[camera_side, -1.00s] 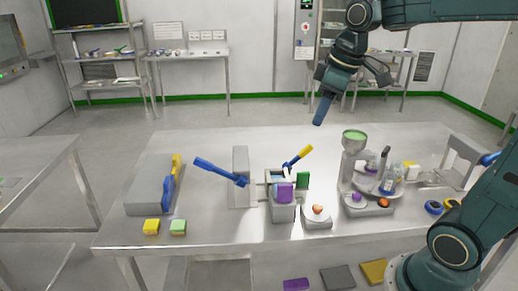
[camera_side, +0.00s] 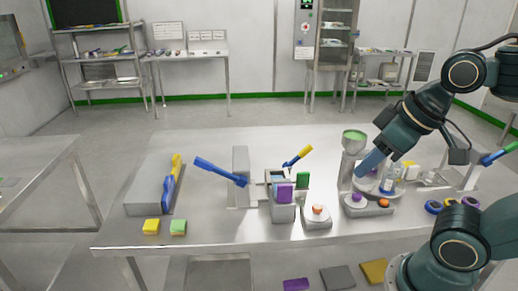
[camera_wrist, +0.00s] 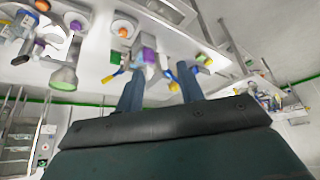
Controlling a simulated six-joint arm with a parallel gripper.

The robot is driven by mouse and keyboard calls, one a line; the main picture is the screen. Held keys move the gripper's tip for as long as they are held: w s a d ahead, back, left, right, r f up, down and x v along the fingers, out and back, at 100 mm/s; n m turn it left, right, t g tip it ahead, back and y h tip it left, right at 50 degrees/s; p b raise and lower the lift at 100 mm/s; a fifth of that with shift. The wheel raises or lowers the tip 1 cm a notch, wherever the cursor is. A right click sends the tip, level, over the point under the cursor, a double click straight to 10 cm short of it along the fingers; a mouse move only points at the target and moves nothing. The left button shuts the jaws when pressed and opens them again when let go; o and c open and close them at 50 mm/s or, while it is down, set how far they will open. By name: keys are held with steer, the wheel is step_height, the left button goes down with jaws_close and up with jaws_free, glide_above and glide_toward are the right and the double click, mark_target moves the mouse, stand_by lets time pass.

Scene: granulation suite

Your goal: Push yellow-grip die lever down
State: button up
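The yellow-grip die lever (camera_side: 298,156) slants up to the right from the small press (camera_side: 283,205) in the middle of the bench. A blue-grip lever (camera_side: 220,171) slants up to the left from the same assembly. My gripper (camera_side: 366,165) is right of the yellow grip and clearly apart from it, over the scale area in the side view. In the wrist view my gripper (camera_wrist: 160,70) has its two blue fingers wide apart with nothing held between them. The press shows small and tilted between the fingertips there; I cannot tell the yellow grip surely.
A funnel stand (camera_side: 353,150) is close left of my gripper, with bottles (camera_side: 389,180) near it. A grey block (camera_side: 150,190) with blue and yellow handles lies at left.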

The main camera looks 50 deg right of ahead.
steer(key=shift+w+r, duration=0.1)
steer(key=shift+w, duration=0.05)
steer(key=c, duration=0.7)
steer(key=shift+w+d+r, duration=0.1)
steer(key=shift+w+r, duration=0.05)
steer(key=shift+w, duration=0.1)
jaws_close()
steer(key=w+d+r+n+g, duration=0.2)
steer(key=w+d, duration=0.2)
steer(key=w, duration=0.5)
steer(key=w+d+r+n+g, duration=0.1)
steer(key=w+d+r+n, duration=0.3)
steer(key=w, duration=0.5)
steer(key=w+d+f+n+g, duration=0.1)
steer(key=w+d+f, duration=0.4)
steer(key=d, duration=0.3)
steer(key=w+d+f+n+g, duration=0.1)
steer(key=w+d+f+n, duration=0.1)
steer(key=w+d+f, duration=0.4)
steer(key=shift+w+d+g, duration=0.3)
steer(key=shift+w+d, duration=0.6)
steer(key=shift+w, duration=0.05)
